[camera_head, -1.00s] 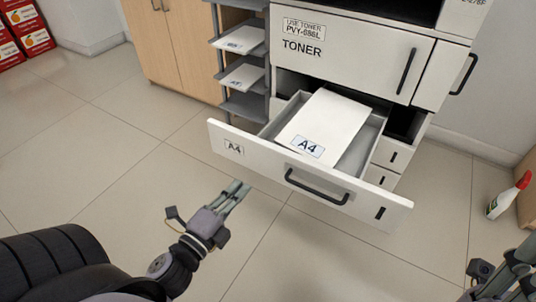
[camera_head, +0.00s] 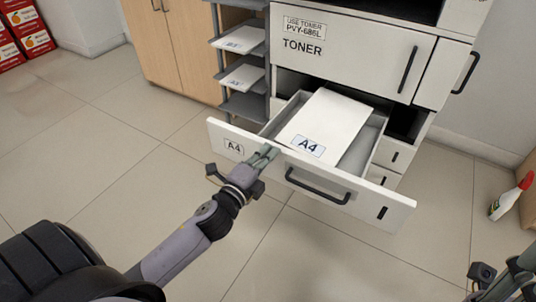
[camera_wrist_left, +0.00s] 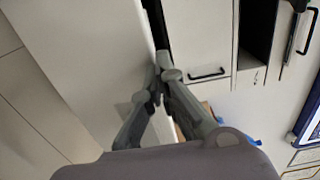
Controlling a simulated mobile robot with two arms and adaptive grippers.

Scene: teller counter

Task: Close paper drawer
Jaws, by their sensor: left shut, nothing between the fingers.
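The paper drawer (camera_head: 345,205) of the white copier stands pulled out, with a black bar handle (camera_head: 318,188) and an A4 label on its front. A stack of A4 paper (camera_head: 325,122) lies inside it. My left gripper (camera_head: 268,152) is shut and empty, with its fingertips at the drawer front, between the A4 label and the handle. In the left wrist view its closed fingers (camera_wrist_left: 160,75) are beside the white drawer front (camera_wrist_left: 85,60); whether they touch it I cannot tell. My right gripper (camera_head: 515,275) is partly in view at the lower right corner, and its fingers are cut off.
The toner door (camera_head: 350,65) is shut above the drawer. A grey shelf rack (camera_head: 240,105) with paper and a wooden cabinet (camera_head: 175,50) stand to the left. A spray bottle (camera_head: 510,197) is on the floor at right. The tiled floor in front is clear.

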